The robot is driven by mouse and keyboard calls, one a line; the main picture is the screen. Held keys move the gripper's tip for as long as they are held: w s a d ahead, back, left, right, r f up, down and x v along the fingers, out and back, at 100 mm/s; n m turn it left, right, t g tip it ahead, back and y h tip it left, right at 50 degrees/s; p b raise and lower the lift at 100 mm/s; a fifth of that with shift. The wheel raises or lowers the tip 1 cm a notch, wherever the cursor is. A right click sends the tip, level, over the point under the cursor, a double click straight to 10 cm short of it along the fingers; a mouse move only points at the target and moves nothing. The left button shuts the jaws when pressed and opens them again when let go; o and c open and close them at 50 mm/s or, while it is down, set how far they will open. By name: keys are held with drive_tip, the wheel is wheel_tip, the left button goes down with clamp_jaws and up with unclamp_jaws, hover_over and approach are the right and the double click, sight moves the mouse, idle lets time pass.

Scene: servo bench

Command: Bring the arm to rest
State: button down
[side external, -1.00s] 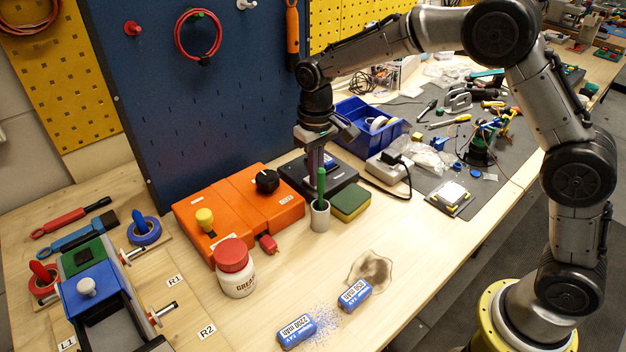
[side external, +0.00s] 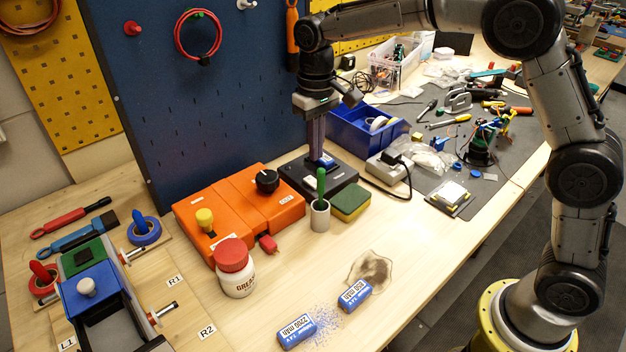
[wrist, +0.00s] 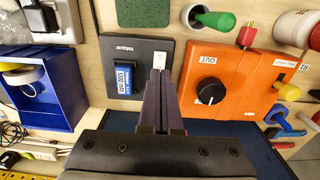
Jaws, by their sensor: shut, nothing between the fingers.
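My gripper (side external: 316,160) points down above the black charger (side external: 290,178), behind the cup. Its two dark fingers (wrist: 160,74) are together in the wrist view, with nothing between them. In the wrist view the charger (wrist: 140,52) holds a blue battery pack (wrist: 124,78), left of the fingers, and a small white part (wrist: 158,52) shows just beyond the fingertips. I cannot tell how far the tips are above the charger.
An orange tester box (side external: 240,212), a cup with a green-handled tool (side external: 320,215), a sponge (side external: 350,202) and a blue bin (side external: 362,130) stand close around. Two blue batteries (side external: 297,331) lie at the front beside blue crumbs and a brown stain. A blue panel rises behind.

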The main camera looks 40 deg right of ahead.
drive_tip(key=s+d+r+m+t, duration=0.1)
drive_tip(key=s+d+r+t, duration=0.45)
drive_tip(key=s+r, duration=0.9)
drive_tip(key=s+d+f, duration=0.1)
drive_tip(key=s+f, duration=0.3)
drive_tip(key=s, duration=0.3)
drive_tip(key=s+d+f+n, duration=0.1)
drive_tip(key=s+d+f, duration=0.1)
drive_tip(key=s+f, duration=0.3)
drive_tip(key=s, duration=0.3)
drive_tip(key=shift+s+d, duration=0.2)
drive_tip(key=shift+s, duration=0.05)
drive_tip(key=shift+f, duration=0.1)
